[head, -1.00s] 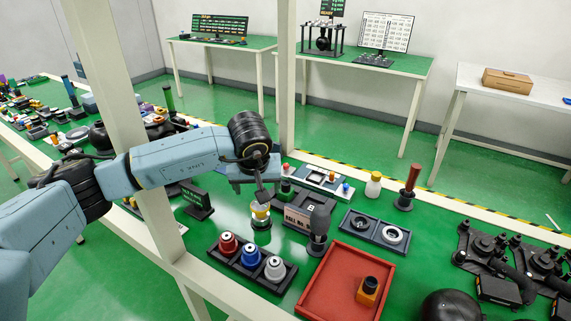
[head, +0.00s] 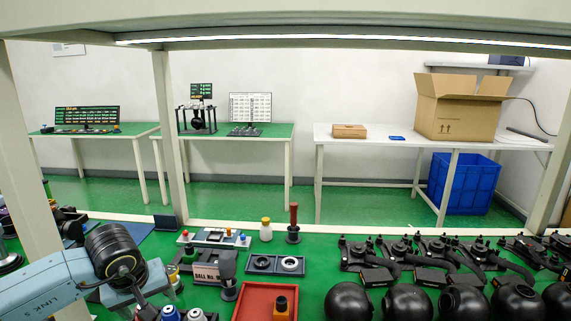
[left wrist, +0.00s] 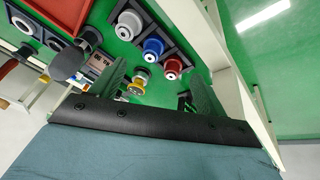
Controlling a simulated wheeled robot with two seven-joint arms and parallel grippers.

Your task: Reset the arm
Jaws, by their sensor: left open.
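A small yellow and silver piece (left wrist: 137,83) shows between the fingers, on the green bench beyond. A dark rack (left wrist: 155,32) with white, blue and red round pieces lies past the fingertips. My right gripper is not in view.
Black spheres (head: 408,302) and dark arm-like devices line the right. Posts (head: 165,140) and an overhead beam frame the bench.

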